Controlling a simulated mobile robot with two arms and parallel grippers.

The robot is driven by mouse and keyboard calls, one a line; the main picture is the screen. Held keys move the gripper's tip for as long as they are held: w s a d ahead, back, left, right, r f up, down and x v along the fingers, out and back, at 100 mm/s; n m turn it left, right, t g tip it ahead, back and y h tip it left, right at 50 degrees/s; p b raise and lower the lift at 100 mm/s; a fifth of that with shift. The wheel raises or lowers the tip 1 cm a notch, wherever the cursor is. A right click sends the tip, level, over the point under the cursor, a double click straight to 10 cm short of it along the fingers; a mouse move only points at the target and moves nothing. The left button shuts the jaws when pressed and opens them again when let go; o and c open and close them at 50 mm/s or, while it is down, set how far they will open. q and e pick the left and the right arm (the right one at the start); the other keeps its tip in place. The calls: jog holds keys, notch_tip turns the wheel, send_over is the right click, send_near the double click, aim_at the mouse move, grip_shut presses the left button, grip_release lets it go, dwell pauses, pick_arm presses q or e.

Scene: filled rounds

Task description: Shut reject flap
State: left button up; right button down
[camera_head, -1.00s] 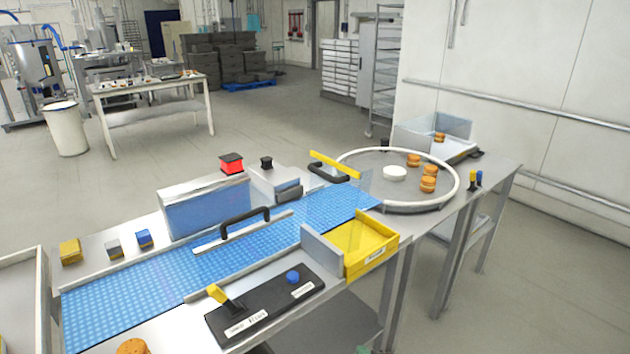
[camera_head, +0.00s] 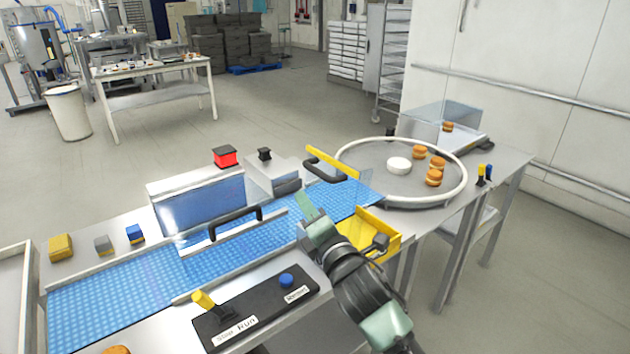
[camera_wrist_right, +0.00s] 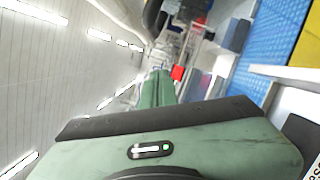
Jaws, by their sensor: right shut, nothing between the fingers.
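My right gripper (camera_head: 309,210) is shut and empty. In the head view its tips show in front of the blue belt, just left of the yellow bin (camera_head: 389,226). A grey upright panel (camera_head: 304,239) stands between belt and bin, seemingly the reject flap; my gripper and wrist hide most of it. I cannot tell whether they touch. In the right wrist view the two green fingers (camera_wrist_right: 156,88) lie close together, with nothing seen between them. My left gripper is not in view.
The blue belt (camera_head: 110,295) runs past a clear guard (camera_head: 200,205) with a black handle. A black control panel (camera_head: 257,318) with a yellow lever and blue button lies in front. A yellow bar (camera_head: 332,162) and round table (camera_head: 373,187) stand at the belt's far end.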

jog(key=w, duration=0.1)
jog(key=w+d+r+p, duration=0.2)
jog(key=shift+w+d, duration=0.15)
jog(key=shift+w, duration=0.25)
